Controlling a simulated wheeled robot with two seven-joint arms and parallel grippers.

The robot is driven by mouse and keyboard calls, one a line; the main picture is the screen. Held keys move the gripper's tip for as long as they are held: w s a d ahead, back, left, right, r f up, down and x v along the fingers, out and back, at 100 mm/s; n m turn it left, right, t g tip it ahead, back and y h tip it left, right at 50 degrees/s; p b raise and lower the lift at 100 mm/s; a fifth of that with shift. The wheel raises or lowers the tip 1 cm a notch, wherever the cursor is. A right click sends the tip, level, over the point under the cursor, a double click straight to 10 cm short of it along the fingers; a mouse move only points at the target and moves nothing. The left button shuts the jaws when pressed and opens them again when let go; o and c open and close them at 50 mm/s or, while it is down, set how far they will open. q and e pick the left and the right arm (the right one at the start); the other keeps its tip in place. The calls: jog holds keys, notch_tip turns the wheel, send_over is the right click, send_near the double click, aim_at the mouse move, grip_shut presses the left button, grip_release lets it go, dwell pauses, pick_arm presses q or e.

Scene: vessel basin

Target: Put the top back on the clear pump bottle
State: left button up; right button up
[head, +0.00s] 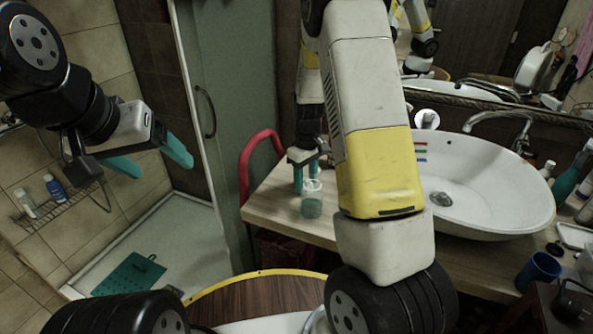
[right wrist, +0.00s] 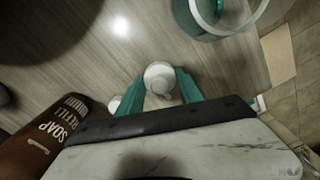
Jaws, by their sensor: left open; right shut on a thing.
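The clear pump bottle (head: 312,206) stands upright on the wooden counter left of the basin, with teal liquid inside. In the right wrist view its round clear rim (right wrist: 240,30) shows at the top right, cut by the frame edge. My right gripper (head: 306,184) points down at the bottle in the head view. In the right wrist view its teal fingers are shut on a round white top (right wrist: 160,77), which is apart from the rim. The top's lower part is hidden. My left gripper (head: 152,162) is open and empty, in the air at the left, far from the counter.
A brown soap refill bottle (right wrist: 38,138) lies close left of my right gripper in the wrist view. A red rail (head: 250,160) stands at the counter's left end.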

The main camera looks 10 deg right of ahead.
jog(key=shift+r, duration=0.15)
notch_tip(320, 180, up, 10)
jog(key=shift+f, duration=0.1)
dwell(0.3)
pick_arm(q)
jog(key=shift+o, duration=0.4)
jog(key=shift+w, duration=0.1)
